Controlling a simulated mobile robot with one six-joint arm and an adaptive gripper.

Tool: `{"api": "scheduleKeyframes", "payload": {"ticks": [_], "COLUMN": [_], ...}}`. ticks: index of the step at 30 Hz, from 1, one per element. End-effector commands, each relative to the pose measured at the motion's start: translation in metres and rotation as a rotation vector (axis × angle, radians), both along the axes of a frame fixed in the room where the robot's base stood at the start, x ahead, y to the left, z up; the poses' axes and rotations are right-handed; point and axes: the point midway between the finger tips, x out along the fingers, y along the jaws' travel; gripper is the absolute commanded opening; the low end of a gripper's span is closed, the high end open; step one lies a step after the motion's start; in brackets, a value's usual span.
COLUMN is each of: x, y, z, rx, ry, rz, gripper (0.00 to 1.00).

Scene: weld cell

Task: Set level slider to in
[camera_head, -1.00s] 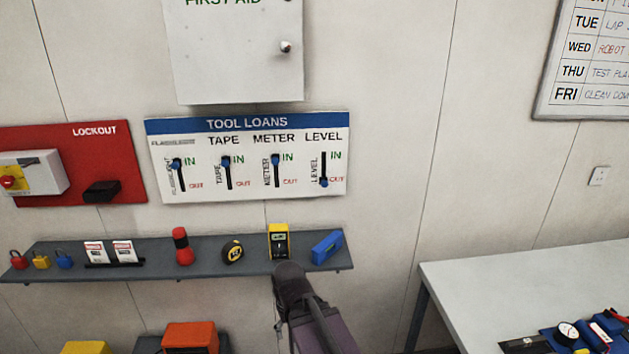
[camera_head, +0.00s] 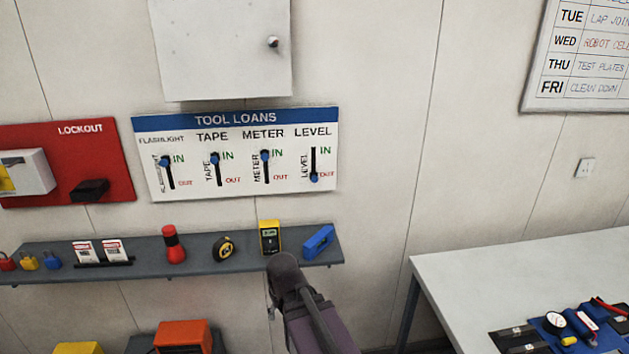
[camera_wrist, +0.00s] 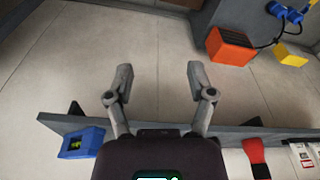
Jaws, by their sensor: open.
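The level slider (camera_head: 314,178) is a blue knob on a dark vertical slot at the right end of the white tool loans board (camera_head: 240,189). The knob sits at the bottom of its slot, beside the red OUT label. The flashlight, tape and meter knobs sit at the top of their slots, by IN. In the wrist view my gripper (camera_wrist: 160,85) has its two fingers spread apart with nothing between them, over the shelf edge. In the head view my arm rises in front of the shelf, below the board, and the fingers cannot be made out.
A grey shelf (camera_head: 135,261) below the board holds a red flashlight (camera_head: 174,247), a tape measure (camera_head: 223,248), a yellow meter (camera_head: 269,237) and a blue level (camera_head: 318,242). A white cabinet (camera_head: 222,50) hangs above. A workbench (camera_head: 490,265) stands at right.

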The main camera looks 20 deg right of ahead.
Motion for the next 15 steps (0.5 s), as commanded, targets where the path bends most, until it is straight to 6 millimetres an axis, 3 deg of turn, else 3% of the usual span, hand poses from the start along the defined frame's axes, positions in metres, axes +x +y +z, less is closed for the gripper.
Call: {"api": "scheduleKeyframes", "payload": {"ticks": [8,15], "x": [0.082,0.146], "y": [-0.031,-0.063], "z": [0.018,0.050], "rx": [-0.013,-0.039], "ry": [-0.323,-0.621], "rz": [-0.046,-0.085], "gripper": [0.70,0.70]}}
